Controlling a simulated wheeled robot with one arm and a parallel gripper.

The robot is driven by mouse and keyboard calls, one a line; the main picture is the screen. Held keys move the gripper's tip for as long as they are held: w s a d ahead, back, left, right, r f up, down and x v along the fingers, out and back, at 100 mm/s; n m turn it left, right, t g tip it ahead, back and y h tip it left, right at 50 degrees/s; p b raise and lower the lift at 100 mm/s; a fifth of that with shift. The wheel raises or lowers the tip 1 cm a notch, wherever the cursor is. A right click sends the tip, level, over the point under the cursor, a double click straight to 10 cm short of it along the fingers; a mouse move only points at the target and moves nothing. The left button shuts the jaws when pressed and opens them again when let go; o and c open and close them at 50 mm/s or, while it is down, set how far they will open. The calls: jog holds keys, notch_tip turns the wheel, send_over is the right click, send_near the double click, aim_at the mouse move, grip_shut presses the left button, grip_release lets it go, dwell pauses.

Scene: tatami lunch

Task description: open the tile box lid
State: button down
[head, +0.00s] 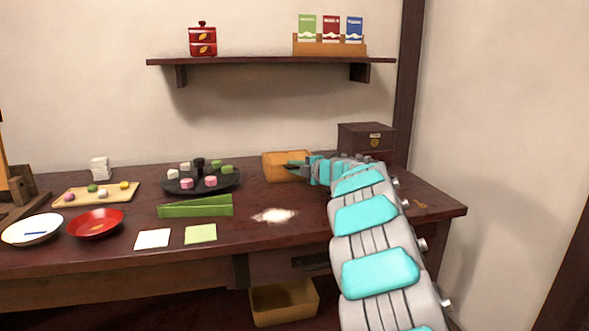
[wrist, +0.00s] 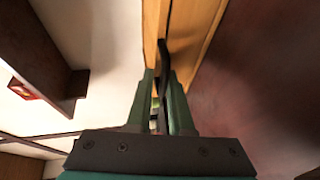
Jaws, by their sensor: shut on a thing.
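A light wooden box (head: 277,173), which looks like the tile box, stands toward the back right of the table. My gripper (head: 289,164) reaches it from the right, at its upper right side. In the wrist view, the green fingers (wrist: 162,85) are shut on a thin dark strip, perhaps a handle, beside the box's wooden edge (wrist: 190,35). I cannot tell whether the lid is raised. My arm hides part of the box's right side.
A dark chest (head: 366,140) stands behind my arm at the right. A black tray of sweets (head: 183,187) is left of the box. A green long box (head: 195,207) and white powder (head: 274,215) lie in front. A shelf (head: 270,61) hangs above.

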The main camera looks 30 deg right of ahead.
jog(key=shift+f, duration=0.55)
jog(key=shift+s+f, duration=0.1)
jog(key=shift+s, duration=0.15)
jog(key=s+b, duration=0.1)
jog(key=s, duration=0.2)
jog(key=s+a+b, duration=0.1)
jog(key=s, duration=0.2)
jog(key=s+a+b, duration=0.1)
jog(key=s, duration=0.2)
jog(key=shift+s+a, duration=0.15)
jog(key=c, duration=1.1)
grip_release()
jog(key=shift+o, duration=0.8)
jog(key=shift+r, duration=0.25)
jog(key=shift+r, duration=0.1)
